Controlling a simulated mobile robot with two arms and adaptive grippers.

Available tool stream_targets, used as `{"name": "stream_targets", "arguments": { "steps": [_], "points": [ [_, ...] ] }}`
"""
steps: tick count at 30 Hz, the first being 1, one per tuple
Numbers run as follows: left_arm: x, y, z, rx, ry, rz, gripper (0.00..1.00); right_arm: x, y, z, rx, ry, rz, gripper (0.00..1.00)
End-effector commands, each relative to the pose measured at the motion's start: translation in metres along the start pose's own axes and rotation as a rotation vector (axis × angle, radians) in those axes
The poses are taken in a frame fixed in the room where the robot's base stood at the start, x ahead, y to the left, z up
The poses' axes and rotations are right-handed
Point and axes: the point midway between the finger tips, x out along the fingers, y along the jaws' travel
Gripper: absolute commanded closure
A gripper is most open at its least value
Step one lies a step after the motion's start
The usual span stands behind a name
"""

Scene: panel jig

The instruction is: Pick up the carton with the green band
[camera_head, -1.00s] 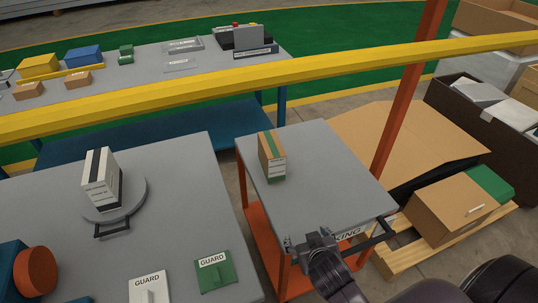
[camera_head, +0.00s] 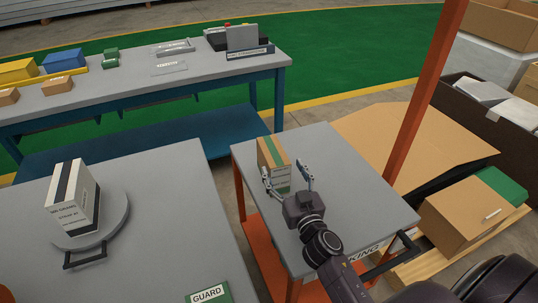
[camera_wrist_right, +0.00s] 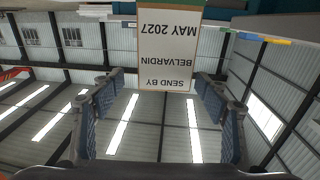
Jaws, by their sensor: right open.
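The carton with the green band (camera_head: 272,153) is tan with a printed white side. It stands upright near the far left corner of a small grey-topped cart (camera_head: 345,190). In the right wrist view the carton (camera_wrist_right: 168,45) appears upside down, its label reading "SEND BY BELVARDIN MAY 2027". My right gripper (camera_head: 286,174) is open at the near side of the carton, one finger toward each side of it. My left gripper is not in view.
A white carton with a dark band (camera_head: 75,198) stands on a round plate (camera_head: 118,220) on the left table. A green GUARD piece (camera_head: 209,294) lies at that table's front. An orange post (camera_head: 424,95) rises behind the cart. Cart top right of the carton is clear.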

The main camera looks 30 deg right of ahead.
Motion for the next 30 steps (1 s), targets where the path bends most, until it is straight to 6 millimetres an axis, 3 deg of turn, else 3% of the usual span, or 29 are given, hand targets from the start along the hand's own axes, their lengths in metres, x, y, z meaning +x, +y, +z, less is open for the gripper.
{"name": "stream_targets", "arguments": {
  "steps": [18,28,30],
  "points": [
    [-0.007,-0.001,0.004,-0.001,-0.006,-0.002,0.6,0.071,-0.005,-0.001,-0.002,0.001,0.001,0.32],
    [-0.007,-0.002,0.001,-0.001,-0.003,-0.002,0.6,0.077,-0.005,0.0,-0.001,0.0,0.0,0.32],
    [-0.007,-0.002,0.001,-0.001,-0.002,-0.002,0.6,0.077,-0.005,0.0,-0.001,0.0,0.0,0.39]
  ]
}}
